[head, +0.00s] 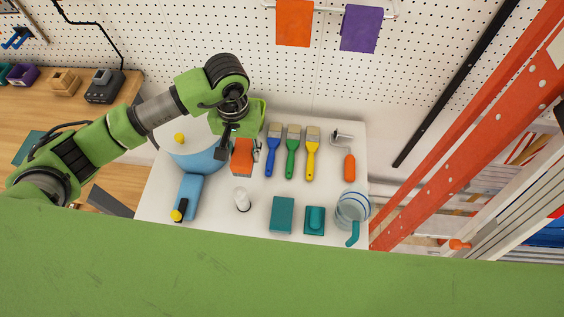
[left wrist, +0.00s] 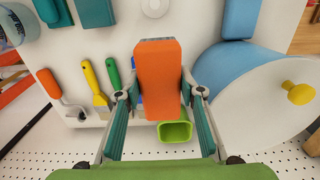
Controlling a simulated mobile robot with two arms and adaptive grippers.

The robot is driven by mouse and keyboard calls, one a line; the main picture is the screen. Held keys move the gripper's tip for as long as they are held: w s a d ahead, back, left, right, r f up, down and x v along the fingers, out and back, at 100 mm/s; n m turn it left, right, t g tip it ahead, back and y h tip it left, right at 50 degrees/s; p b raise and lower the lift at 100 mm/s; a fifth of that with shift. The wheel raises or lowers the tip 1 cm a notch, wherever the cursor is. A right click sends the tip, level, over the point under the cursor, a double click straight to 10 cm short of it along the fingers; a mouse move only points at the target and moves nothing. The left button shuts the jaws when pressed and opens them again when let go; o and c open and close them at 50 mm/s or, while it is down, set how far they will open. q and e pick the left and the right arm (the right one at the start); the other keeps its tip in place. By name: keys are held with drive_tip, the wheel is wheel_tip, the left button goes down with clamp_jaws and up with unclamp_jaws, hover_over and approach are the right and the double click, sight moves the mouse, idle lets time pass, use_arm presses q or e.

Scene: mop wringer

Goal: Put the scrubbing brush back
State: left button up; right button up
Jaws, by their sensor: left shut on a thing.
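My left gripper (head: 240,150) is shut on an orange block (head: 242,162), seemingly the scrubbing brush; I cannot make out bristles. It hangs between the fingers above the white worktop (head: 225,209). In the left wrist view the orange block (left wrist: 159,75) stands between the two teal fingers of the gripper (left wrist: 160,92). A green open-topped holder (left wrist: 175,132) shows just beyond the block, near the pegboard wall. In the head view the green holder (head: 259,112) is partly hidden behind my gripper. My right gripper is not in view.
Blue (head: 272,155), green (head: 292,155) and yellow (head: 312,155) paintbrushes lie right of the gripper. A blue drum-like thing (head: 197,162) is close on its left.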

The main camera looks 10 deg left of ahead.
use_arm(q)
drive_tip(key=shift+s+f+p, duration=0.25)
drive_tip(key=shift+f+p, duration=0.2)
drive_tip(key=shift+f, duration=0.5)
wheel_tip(320, 180, down, 4)
drive_tip(key=shift+w+r+p, duration=0.1)
drive_tip(key=shift+w+p, duration=0.05)
drive_tip(key=shift+p, duration=0.3)
drive_tip(key=shift+f, duration=0.45)
wheel_tip(320, 180, down, 3)
drive_tip(key=shift+f+p, duration=0.1)
drive_tip(key=shift+p, duration=0.4)
drive_tip(key=shift+f, duration=0.1)
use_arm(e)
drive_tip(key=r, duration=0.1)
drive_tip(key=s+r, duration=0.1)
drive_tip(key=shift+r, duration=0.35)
use_arm(q)
drive_tip(key=shift+f+b, duration=0.2)
drive_tip(key=shift+b, duration=0.1)
drive_tip(key=o, duration=1.1)
drive_tip(key=shift+r, duration=0.1)
drive_tip(key=shift+c, duration=0.2)
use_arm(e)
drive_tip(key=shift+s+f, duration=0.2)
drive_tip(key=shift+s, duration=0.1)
